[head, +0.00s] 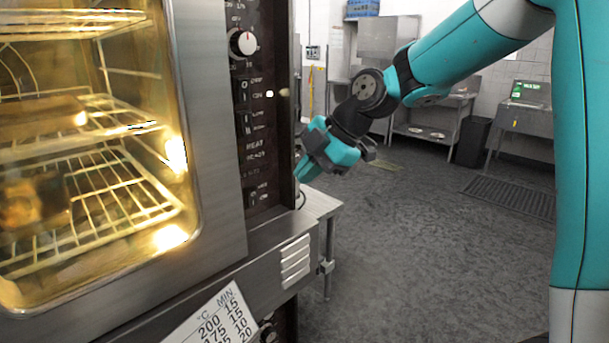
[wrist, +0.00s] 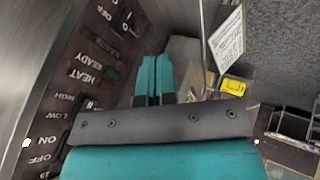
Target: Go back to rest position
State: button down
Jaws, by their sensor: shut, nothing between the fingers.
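My gripper (head: 307,168) is at the end of the teal and black arm, close to the right side of the oven's control panel (head: 257,120) in the head view. In the wrist view my gripper (wrist: 153,92) shows two teal fingers side by side, closed, with nothing between them. The control panel (wrist: 75,95) with its switches and HEAT and READY labels is just left of the fingers there. I cannot tell whether the fingertips touch anything.
The oven (head: 212,130) with lit racks fills the left. A metal stand (head: 318,205) is beside it, under my gripper. Grey floor (head: 420,250) is open on the right. Steel sinks, a shelf and a black bin (head: 472,142) stand at the back.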

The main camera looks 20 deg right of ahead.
jog(key=s+a+f+m+g, duration=0.1)
jog(key=s+m, duration=0.3)
jog(key=s, duration=0.4)
jog(key=s+a+f+m+g+h, duration=0.1)
jog(key=s+a+m, duration=0.3)
jog(key=s, duration=0.5)
jog(key=s+a+f+m+g+h, duration=0.1)
jog(key=s+a+m+g, duration=0.1)
jog(key=s+m, duration=0.4)
jog(key=s+a, duration=0.1)
jog(key=s, duration=0.1)
jog(key=shift+s+a, duration=0.25)
jog(key=shift+s, duration=0.15)
